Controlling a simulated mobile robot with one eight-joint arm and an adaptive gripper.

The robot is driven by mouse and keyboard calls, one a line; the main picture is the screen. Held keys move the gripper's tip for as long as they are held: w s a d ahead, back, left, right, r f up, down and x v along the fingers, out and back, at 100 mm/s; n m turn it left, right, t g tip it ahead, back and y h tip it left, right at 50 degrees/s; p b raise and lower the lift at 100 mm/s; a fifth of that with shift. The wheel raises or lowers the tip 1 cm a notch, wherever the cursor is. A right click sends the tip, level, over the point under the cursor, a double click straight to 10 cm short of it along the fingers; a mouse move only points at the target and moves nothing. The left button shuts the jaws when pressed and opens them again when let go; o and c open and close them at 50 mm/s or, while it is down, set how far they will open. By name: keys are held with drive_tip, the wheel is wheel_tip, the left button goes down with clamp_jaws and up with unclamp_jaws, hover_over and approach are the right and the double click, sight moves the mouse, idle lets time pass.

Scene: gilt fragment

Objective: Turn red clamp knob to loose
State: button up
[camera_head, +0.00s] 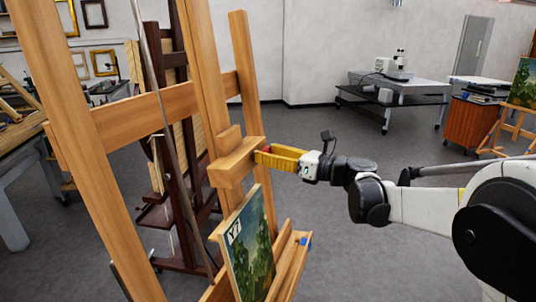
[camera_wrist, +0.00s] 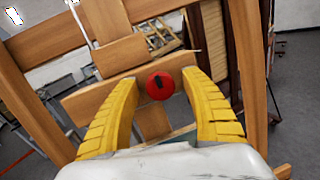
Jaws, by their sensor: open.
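The red clamp knob (camera_wrist: 160,85) is a round red disc with a dark mark on its face. It sits on the easel's wooden clamp block (camera_wrist: 80,103), between my open yellow fingers in the wrist view. In the head view only a bit of red (camera_head: 266,149) shows at the block (camera_head: 236,163), mostly hidden behind the fingers. My gripper (camera_head: 262,155) points left at the block, and it also shows in the wrist view (camera_wrist: 163,82). Its fingers are on either side of the knob; I cannot tell whether they touch it.
A landscape painting labelled Y7 (camera_head: 250,246) stands on the easel's lower ledge (camera_head: 290,265), below my gripper. A dark easel (camera_head: 177,215) stands behind. A bench with a microscope (camera_head: 398,83) is at the back right. The floor between is clear.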

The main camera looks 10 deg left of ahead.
clamp_jaws()
